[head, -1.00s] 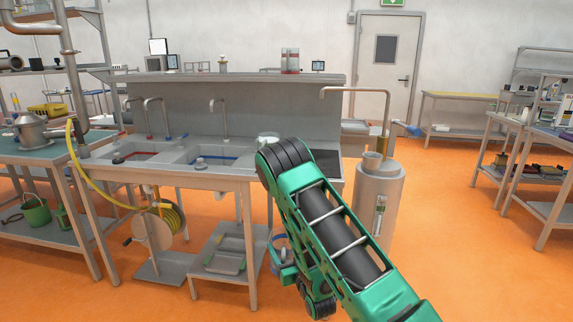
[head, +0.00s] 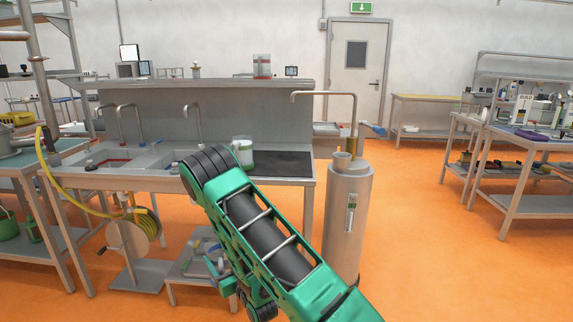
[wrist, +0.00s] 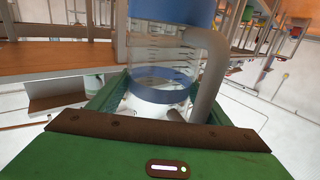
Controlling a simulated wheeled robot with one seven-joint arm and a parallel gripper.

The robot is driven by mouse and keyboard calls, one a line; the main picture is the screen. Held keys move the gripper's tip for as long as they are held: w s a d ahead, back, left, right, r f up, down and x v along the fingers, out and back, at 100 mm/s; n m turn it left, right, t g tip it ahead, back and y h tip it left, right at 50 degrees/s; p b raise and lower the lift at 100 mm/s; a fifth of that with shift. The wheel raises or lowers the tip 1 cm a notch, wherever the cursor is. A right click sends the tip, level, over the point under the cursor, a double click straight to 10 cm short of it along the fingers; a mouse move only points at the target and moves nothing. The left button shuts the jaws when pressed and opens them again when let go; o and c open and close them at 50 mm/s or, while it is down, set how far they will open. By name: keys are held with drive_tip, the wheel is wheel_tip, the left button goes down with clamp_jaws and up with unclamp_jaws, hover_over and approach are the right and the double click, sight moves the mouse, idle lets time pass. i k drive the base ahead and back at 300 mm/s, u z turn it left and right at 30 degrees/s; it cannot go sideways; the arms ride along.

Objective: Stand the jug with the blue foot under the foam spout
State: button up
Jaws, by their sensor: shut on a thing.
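A clear jug with blue bands and a grey handle (wrist: 155,45) fills the middle of the wrist view. My gripper (wrist: 158,98) is shut on it, with a green finger on each side. In the head view the jug (head: 212,262) shows only in part, low in front of the sink bench, mostly hidden by my green arm. A tall bent metal spout (head: 323,95) rises from a grey cylinder (head: 346,215) right of the bench; I cannot tell from a label that it is the foam spout. The held jug is well left of and below its outlet.
A jug with a green band (head: 243,153) stands on the sink bench (head: 285,181). A red-banded vessel (head: 262,66) stands on the ledge behind. A yellow hose reel (head: 135,232) and low grey stand (head: 190,270) are at left. Orange floor is clear right of the cylinder.

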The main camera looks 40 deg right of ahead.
sight(291, 161)
drive_tip(key=k, duration=1.15)
drive_tip(key=z, duration=0.75)
drive_tip(key=i, duration=1)
drive_tip(key=u, duration=0.05)
